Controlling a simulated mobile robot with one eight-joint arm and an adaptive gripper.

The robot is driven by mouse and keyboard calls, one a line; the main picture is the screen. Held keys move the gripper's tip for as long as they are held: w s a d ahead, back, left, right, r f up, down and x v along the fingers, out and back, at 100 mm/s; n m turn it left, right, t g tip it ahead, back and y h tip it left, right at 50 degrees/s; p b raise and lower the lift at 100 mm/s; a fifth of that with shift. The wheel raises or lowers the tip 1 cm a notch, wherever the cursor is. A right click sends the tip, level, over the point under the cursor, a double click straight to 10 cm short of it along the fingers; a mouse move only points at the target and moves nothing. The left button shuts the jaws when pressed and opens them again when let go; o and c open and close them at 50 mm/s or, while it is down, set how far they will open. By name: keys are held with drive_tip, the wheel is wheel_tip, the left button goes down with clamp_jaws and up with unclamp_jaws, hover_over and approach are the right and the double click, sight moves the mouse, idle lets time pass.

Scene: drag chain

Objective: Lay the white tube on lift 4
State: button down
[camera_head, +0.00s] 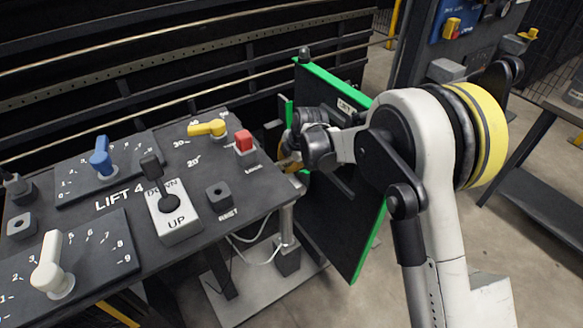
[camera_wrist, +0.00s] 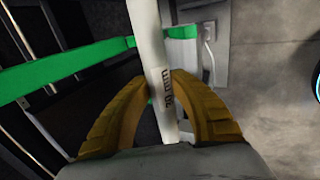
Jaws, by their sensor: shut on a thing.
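The white tube (camera_wrist: 146,38) runs through the wrist view from the top edge down between the yellow fingers, slightly tilted, with dark printing on it. My gripper (camera_wrist: 160,82) is shut on it. In the head view my gripper (camera_head: 289,160) is beside the right end of the console, in front of a dark panel with green edges (camera_head: 345,215). That panel carries a partly hidden label starting "LIFT". I cannot make out the tube clearly in the head view. The console (camera_head: 120,225) is marked "LIFT 4".
The console carries a black up/down lever (camera_head: 165,190), blue (camera_head: 102,158), yellow (camera_head: 208,128) and white (camera_head: 50,268) knobs and a red button (camera_head: 243,141). A dark railing stands behind. A green bar (camera_wrist: 70,62) crosses the wrist view's left side. Open floor lies right.

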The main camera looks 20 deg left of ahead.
drive_tip(key=shift+w+a, duration=0.3)
drive_tip(key=shift+a, duration=0.1)
drive_tip(key=shift+w+a+f, duration=0.15)
drive_tip(key=shift+f, duration=0.05)
drive_tip(key=shift+f+b, duration=0.35)
drive_tip(key=shift+f, duration=2.3)
drive_tip(key=c, duration=1.2)
unclamp_jaws()
drive_tip(key=shift+o, duration=0.2)
drive_tip(key=v, duration=1.2)
